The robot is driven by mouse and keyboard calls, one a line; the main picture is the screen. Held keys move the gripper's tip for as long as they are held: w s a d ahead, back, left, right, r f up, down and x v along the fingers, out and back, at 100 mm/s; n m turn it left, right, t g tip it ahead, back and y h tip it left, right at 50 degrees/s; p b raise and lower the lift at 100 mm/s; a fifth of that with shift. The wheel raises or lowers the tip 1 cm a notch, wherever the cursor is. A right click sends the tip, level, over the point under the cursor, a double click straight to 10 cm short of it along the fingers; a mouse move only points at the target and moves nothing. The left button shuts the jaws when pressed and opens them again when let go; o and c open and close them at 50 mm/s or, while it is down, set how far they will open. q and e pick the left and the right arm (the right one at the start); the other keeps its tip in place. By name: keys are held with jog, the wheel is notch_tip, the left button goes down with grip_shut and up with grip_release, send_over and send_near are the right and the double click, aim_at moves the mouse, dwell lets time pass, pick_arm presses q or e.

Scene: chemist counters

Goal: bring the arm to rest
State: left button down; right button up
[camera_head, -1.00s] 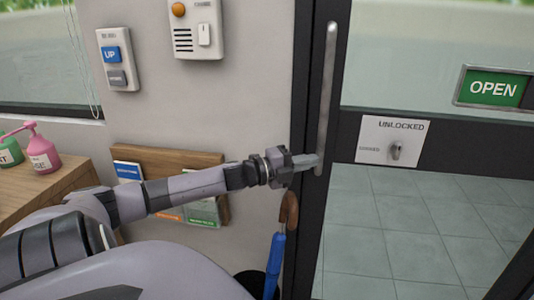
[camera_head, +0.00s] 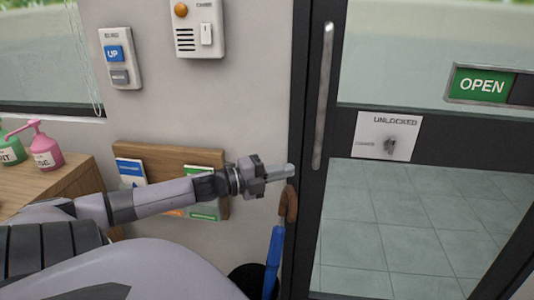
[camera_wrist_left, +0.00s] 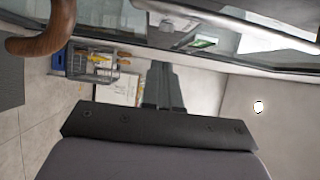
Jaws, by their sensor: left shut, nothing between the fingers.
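My left arm reaches in from the left in the head view. Its gripper (camera_head: 281,172) is shut and empty, in front of the wall beside the door's dark frame. The fingertips are just above the brown handle of an umbrella (camera_head: 289,203) and apart from the door's vertical metal handle (camera_head: 323,100). In the left wrist view the gripper's fingers (camera_wrist_left: 163,88) are together with nothing between them, and the umbrella's brown handle (camera_wrist_left: 42,38) shows at upper left. My right gripper is in neither view.
A glass door has a lock plate reading UNLOCKED (camera_head: 374,148) and a green OPEN sign (camera_head: 482,86). A blind control (camera_head: 120,58) and an intercom box (camera_head: 197,28) are on the wall. A wooden leaflet rack (camera_head: 150,157) hangs behind my arm. Pump bottles (camera_head: 40,148) stand on a counter at left.

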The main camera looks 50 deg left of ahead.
pick_arm(q)
jog(key=shift+p+v, duration=0.35)
jog(key=shift+v, duration=1.7)
jog(key=shift+d, duration=0.1)
jog(key=s+d+f+n+g+y, duration=0.1)
jog(key=s+d+f+n+y, duration=0.1)
jog(key=s+d+f+n, duration=0.3)
jog(key=d+f+n+g+y, duration=0.1)
jog(key=f+n, duration=0.2)
jog(key=f, duration=0.5)
jog(key=s+d+f+n+g+y, duration=0.1)
jog(key=s+d+f+n+y, duration=0.1)
jog(key=s+d+f+n, duration=0.3)
jog(key=s+d+f+n+g, duration=0.1)
jog(key=s+d+f+n, duration=0.1)
jog(key=d, duration=0.6)
jog(key=s+d+f+n+g+h, duration=0.1)
jog(key=d+f+n+g, duration=0.1)
jog(key=d+f+n, duration=0.2)
jog(key=d+f, duration=0.2)
jog(key=d, duration=0.1)
jog(key=shift+s+d+f+g, duration=0.2)
jog(key=shift+s+d+g, duration=0.1)
jog(key=shift+s+d, duration=0.1)
jog(key=shift+a, duration=0.1)
